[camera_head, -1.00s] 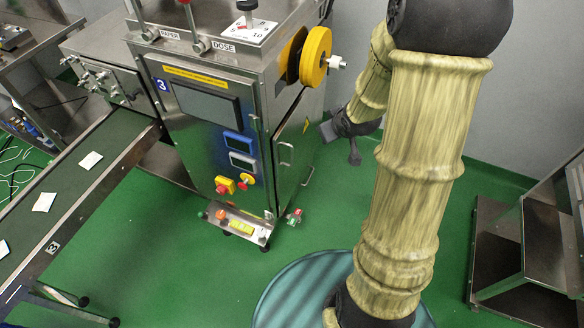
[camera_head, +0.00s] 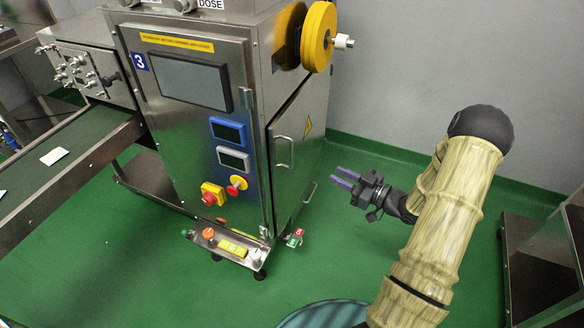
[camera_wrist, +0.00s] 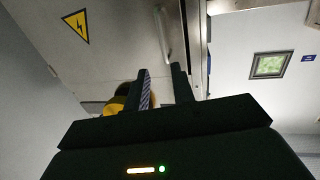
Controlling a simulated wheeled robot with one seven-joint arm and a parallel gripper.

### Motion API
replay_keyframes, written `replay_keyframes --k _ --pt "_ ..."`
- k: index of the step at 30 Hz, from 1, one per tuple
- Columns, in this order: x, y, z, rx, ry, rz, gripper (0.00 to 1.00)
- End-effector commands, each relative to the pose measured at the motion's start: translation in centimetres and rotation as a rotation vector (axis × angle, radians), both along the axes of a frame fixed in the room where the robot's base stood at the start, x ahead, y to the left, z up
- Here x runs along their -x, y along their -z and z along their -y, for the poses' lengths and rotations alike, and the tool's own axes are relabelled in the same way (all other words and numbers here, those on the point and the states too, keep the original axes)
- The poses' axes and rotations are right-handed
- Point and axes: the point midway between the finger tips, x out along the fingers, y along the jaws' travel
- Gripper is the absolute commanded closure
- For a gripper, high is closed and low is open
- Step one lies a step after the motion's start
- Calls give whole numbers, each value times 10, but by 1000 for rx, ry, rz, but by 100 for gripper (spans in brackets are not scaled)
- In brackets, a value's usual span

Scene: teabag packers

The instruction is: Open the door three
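The machine marked 3 (camera_head: 139,62) stands left of centre in the head view. Its right side has a grey metal door panel (camera_head: 292,120) with a yellow warning triangle (camera_head: 308,126); it looks closed. An upright bar handle (camera_head: 285,152) is on this side, and a second handle (camera_head: 309,192) sits lower and farther right. My gripper (camera_head: 345,179) is to the right of the handles, pointing left at the machine. Its fingers are apart, empty and not touching the door. In the wrist view, a handle (camera_wrist: 165,36) and the triangle (camera_wrist: 76,26) lie beyond the open fingers (camera_wrist: 163,85).
A yellow reel (camera_head: 318,37) juts from the machine's upper right. A red and green tag (camera_head: 295,238) is by the machine's lower corner. A metal bench (camera_head: 545,255) stands at the right.

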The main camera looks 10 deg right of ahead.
Motion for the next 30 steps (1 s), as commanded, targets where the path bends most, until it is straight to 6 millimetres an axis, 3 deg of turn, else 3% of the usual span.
replay_keyframes --k 16,30 --pt "-2 3 -4 -21 -14 18 75" --pt "-56 5 -55 -21 -15 18 75"
